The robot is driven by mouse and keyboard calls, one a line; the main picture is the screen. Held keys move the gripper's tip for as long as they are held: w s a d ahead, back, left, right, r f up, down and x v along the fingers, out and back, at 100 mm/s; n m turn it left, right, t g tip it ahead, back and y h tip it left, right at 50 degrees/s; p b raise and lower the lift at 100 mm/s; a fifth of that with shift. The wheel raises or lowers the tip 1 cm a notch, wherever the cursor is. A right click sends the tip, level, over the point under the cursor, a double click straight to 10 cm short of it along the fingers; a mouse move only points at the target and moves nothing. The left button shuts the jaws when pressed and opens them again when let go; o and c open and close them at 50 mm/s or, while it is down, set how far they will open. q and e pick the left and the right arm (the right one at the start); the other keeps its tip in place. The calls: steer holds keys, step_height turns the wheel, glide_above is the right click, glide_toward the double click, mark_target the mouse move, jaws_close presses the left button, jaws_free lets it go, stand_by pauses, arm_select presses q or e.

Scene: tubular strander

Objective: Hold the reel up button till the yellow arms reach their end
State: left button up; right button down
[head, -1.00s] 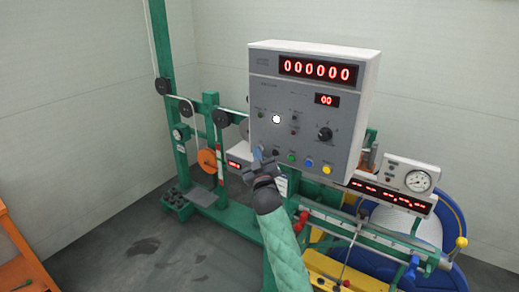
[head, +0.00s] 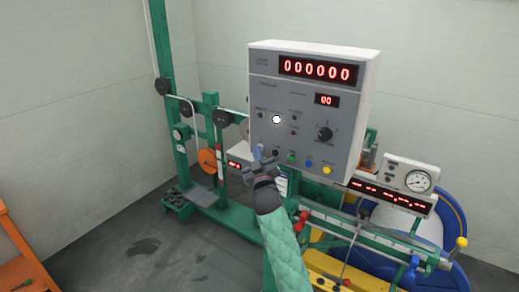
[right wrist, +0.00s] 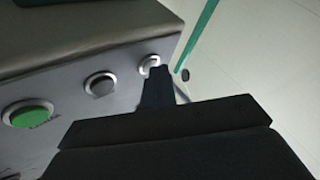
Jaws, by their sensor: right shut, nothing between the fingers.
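The grey control box (head: 300,120) stands in the middle of the head view, with a row of coloured buttons low on its front. The labels are too small to read, so I cannot tell which is reel up. My right gripper (head: 259,162) is shut and empty below the row's left end. In the right wrist view its fingertip (right wrist: 156,74) overlaps the edge of a pale, ringed button (right wrist: 149,64); contact cannot be told. A dark button (right wrist: 101,84) and green button (right wrist: 30,113) lie beside it. A yellow part (head: 325,267) shows low in the head view. My left gripper is out of view.
The green machine frame (head: 211,130) stands behind and left of the box. A dial gauge (head: 418,181) and a blue reel (head: 455,215) are at the right. An orange frame (head: 22,262) is at the left edge. The floor at left (head: 130,235) is clear.

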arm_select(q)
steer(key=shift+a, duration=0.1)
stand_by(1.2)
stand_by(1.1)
